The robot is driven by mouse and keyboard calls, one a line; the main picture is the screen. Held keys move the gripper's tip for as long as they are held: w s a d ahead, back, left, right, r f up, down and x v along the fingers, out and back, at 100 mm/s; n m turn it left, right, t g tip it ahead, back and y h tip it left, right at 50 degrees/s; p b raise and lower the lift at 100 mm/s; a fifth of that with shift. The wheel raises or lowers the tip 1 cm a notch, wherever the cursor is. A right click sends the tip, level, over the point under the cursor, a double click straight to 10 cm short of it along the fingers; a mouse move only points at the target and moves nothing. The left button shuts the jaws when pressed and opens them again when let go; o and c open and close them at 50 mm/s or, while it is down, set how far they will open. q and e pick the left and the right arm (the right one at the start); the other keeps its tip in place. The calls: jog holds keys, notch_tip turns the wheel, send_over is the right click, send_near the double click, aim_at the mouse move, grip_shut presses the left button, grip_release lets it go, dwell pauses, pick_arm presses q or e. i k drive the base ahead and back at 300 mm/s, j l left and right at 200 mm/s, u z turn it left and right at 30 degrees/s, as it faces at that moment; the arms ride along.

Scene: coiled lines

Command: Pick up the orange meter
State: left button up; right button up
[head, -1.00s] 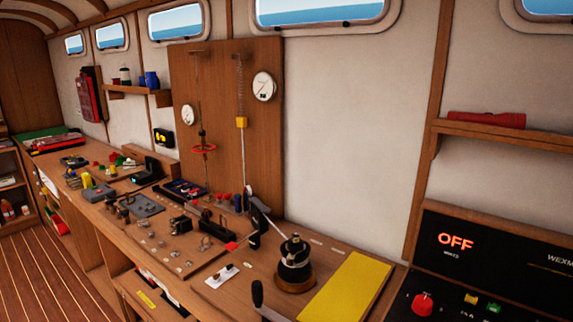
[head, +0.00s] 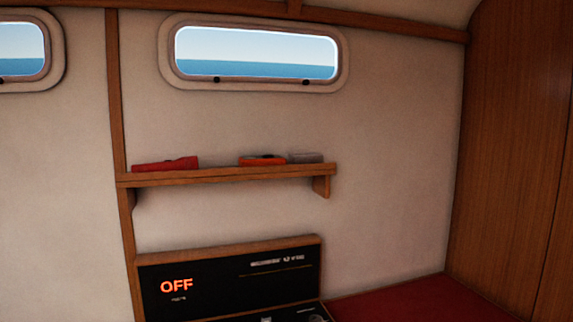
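An orange, box-like item (head: 263,160) with a dark top lies on the wall shelf, right of the shelf's middle. It is small in view, and I cannot tell for certain that it is the meter. Neither of my grippers shows in the head view.
The wooden shelf (head: 225,176) also holds a red item (head: 166,164) at its left and a grey box (head: 305,157) at its right end. Below stands a black panel (head: 230,283) reading OFF. A red surface (head: 400,300) lies at lower right. A window (head: 256,53) is above.

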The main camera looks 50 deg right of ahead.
aim_at(267, 159)
jog(key=z, duration=1.4)
